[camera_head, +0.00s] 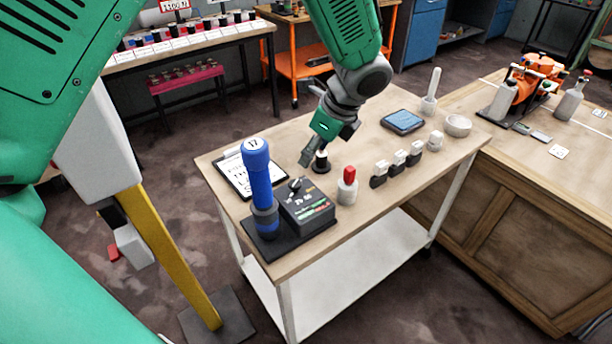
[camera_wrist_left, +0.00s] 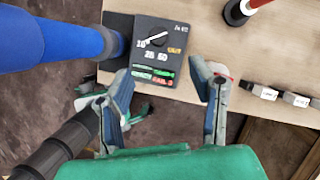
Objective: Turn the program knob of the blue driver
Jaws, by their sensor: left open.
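The blue driver (camera_head: 259,178), labelled 17, stands upright on a dark base at the cart's near left corner. Its blue body crosses the upper left of the wrist view (camera_wrist_left: 50,42). The dark control box (camera_head: 308,208) is beside it. The program knob (camera_head: 295,185) sits on its top face. In the wrist view the knob (camera_wrist_left: 155,38) carries a white line, with marks 10, 25 and 50 around it. I cannot tell which mark the line selects. My right gripper is not in view.
A clipboard (camera_head: 233,178) lies left of the driver. A red-capped bottle (camera_head: 347,186) and a dark round piece (camera_head: 321,162) stand close right of the box. Several small blocks (camera_head: 398,160), a blue tablet (camera_head: 403,122) and a bowl (camera_head: 458,125) are farther right.

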